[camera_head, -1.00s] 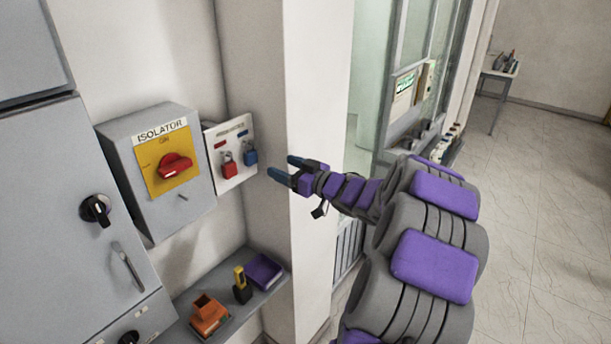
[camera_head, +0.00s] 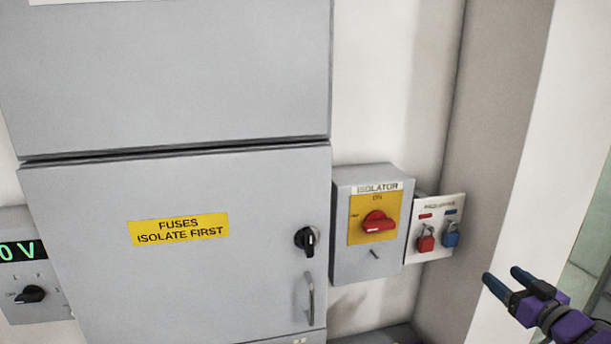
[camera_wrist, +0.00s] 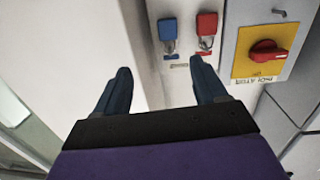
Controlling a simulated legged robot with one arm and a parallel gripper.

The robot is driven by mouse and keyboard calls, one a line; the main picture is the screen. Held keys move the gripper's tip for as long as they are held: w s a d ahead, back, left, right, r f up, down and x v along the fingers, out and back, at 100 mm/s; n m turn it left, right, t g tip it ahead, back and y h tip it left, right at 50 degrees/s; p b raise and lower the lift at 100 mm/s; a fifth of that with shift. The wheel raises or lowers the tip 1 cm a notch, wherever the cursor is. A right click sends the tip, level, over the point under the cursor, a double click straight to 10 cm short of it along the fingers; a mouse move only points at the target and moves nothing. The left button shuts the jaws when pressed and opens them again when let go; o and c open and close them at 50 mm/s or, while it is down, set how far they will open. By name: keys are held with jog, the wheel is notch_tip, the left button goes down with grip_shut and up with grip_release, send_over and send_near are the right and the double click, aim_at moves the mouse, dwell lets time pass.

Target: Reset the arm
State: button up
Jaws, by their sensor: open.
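My gripper (camera_head: 503,284) is at the lower right of the head view, its two dark blue fingers apart and empty. It is in free space to the right of the padlock board (camera_head: 436,229). In the wrist view my gripper (camera_wrist: 160,88) shows open, with nothing between the fingers. Beyond it are a blue padlock (camera_wrist: 168,32) and a red padlock (camera_wrist: 207,27) hanging on the board, and the red isolator knob (camera_wrist: 266,52) on its yellow plate.
The grey isolator box (camera_head: 350,255) is left of the board. A large grey cabinet (camera_head: 120,285) with a yellow fuse label (camera_head: 178,230) and a handle (camera_head: 310,300) fills the left. A display box (camera_head: 28,302) is at far left. A pale wall column (camera_head: 520,170) stands behind the gripper.

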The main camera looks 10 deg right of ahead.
jog(key=w+a+f+m+g+h+b, duration=0.2)
jog(key=w+a+f+g+h, duration=0.1)
jog(key=w+a+g+h, duration=0.1)
jog(key=s+a+f+g+h+b, duration=0.1)
jog(key=s+a+f+g, duration=0.2)
jog(key=a, duration=0.2)
jog(key=s+a+f+g+b, duration=0.2)
jog(key=a+f+g, duration=0.1)
jog(key=a, duration=0.1)
jog(key=s+a+f+g+y+b, duration=0.1)
jog(key=s+a+f+g, duration=0.3)
jog(key=s+a, duration=0.8)
jog(key=s+a+f+n+g+y+b, duration=0.1)
jog(key=s+a+f+g+y+b, duration=0.1)
jog(key=s+a, duration=1.1)
notch_tip(320, 180, down, 3)
jog(key=s+g+y, duration=0.1)
jog(key=s+g, duration=0.1)
jog(key=g, duration=0.1)
jog(key=shift+s+r+y, duration=0.2)
jog(key=shift+y, duration=0.1)
